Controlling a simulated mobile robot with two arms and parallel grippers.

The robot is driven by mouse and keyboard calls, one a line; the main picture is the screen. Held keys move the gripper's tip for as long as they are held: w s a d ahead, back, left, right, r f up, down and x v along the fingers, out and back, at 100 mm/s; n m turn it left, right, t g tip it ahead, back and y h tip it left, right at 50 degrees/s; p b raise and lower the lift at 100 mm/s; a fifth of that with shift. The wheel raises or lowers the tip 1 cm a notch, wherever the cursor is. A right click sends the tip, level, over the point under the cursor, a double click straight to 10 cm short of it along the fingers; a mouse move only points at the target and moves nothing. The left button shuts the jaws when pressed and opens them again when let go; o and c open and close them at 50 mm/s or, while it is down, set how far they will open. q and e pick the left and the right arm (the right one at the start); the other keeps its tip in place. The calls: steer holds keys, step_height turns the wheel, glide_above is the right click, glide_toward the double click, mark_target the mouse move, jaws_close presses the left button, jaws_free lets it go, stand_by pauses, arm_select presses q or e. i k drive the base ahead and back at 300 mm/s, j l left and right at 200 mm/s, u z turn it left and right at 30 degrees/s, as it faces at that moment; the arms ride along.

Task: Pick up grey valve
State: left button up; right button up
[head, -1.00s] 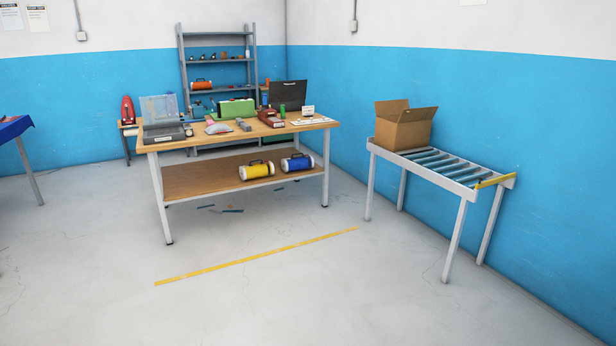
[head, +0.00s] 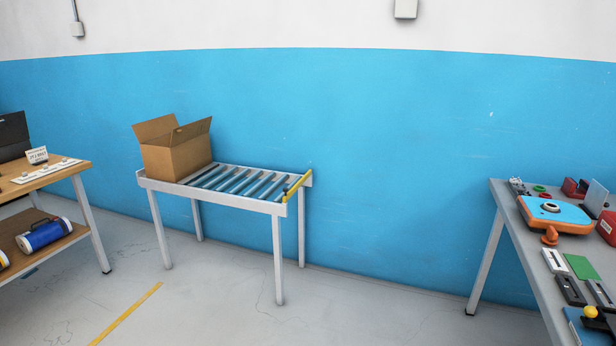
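I cannot make out a grey valve for certain in the head view. A white strip (head: 45,171) with several small pieces on it lies on the wooden workbench (head: 75,172) at the left edge, in front of a small printed card (head: 37,155). These pieces are too small to identify. A small grey-white item (head: 517,186) lies at the far corner of the grey table (head: 507,200) on the right; its kind is unclear. Neither of my grippers is in view.
A roller conveyor (head: 290,208) with an open cardboard box (head: 180,156) stands against the blue wall. The right table holds an orange-and-blue device (head: 556,214), a green square (head: 581,266) and dark plates. A blue cylinder (head: 44,235) lies on the workbench's lower shelf. The middle floor is clear.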

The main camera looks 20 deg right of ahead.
mark_target(517, 187)
steer(key=i+l+z, duration=0.25)
steer(key=i+z, duration=0.2)
steer(key=i+l+z, duration=0.1)
steer(key=i+z, duration=0.25)
steer(key=z, duration=0.15)
steer(key=i+j+z, duration=0.1)
steer(key=i+z, duration=0.35)
steer(key=i+j+z, duration=0.2)
steer(key=i+z, duration=0.3)
steer(key=i+j+z, duration=0.25)
steer(key=z, duration=0.2)
steer(key=j, duration=0.1)
